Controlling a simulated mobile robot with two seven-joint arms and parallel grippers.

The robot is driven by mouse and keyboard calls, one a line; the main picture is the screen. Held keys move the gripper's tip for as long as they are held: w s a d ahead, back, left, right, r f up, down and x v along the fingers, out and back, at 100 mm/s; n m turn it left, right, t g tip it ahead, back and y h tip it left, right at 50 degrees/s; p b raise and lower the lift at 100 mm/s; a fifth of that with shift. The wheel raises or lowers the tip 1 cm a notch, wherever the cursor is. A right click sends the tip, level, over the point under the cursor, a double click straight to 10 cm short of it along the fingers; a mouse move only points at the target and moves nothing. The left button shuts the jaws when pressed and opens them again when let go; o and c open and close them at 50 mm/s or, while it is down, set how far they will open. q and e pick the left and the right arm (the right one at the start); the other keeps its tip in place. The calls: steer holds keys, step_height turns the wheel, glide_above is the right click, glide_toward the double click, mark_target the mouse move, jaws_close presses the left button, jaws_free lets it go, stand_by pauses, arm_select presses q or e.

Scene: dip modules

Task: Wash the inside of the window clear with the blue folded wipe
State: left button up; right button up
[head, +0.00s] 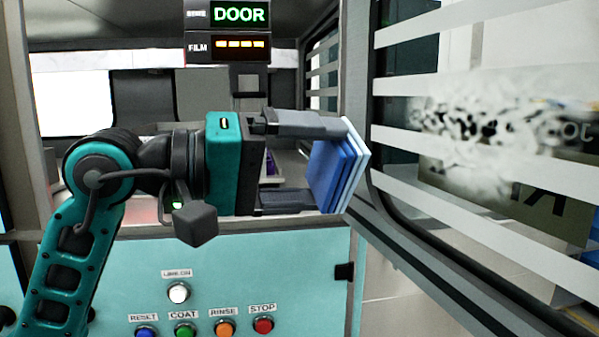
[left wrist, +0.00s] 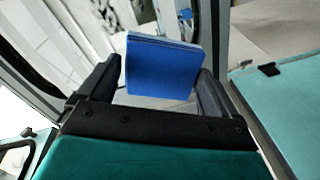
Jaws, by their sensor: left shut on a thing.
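The blue folded wipe (head: 328,172) is between the fingers of my left gripper (head: 300,162), which is shut on it. The wipe stands on edge, with pale layers on its right side toward the window. It also shows in the left wrist view (left wrist: 160,66) between both fingers (left wrist: 160,88). The window (head: 500,210) fills the right of the head view. It has white horizontal stripes and a cloudy, speckled smear (head: 490,130) on its pane. The wipe is left of the smear; I cannot tell whether it touches the window frame. My right gripper is not in view.
A teal panel (head: 250,270) below has a white lamp button (head: 178,293) and RESET, COAT, RINSE and STOP buttons (head: 224,329). Signs reading DOOR (head: 240,15) and FILM (head: 240,45) hang above, the FILM one with lit orange bars. The dark window frame (head: 440,270) borders the pane.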

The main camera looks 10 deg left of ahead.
mark_target(354, 131)
arm_select(q)
steer(key=shift+h, duration=0.6)
steer(key=d+r+p, duration=0.1)
steer(key=d+r, duration=0.2)
steer(key=shift+w+d+r+p, duration=0.1)
steer(key=shift+r+p, duration=0.05)
steer(key=shift+p, duration=0.2)
steer(key=shift+w+d, duration=0.25)
steer(key=shift+d, duration=0.3)
steer(key=shift+w+d+p, duration=0.1)
steer(key=shift+d+p, duration=0.15)
steer(key=shift+p, duration=0.05)
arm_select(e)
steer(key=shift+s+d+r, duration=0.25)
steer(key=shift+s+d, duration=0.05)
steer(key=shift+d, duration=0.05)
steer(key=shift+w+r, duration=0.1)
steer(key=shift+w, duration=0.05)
arm_select(q)
steer(key=shift+x, duration=0.95)
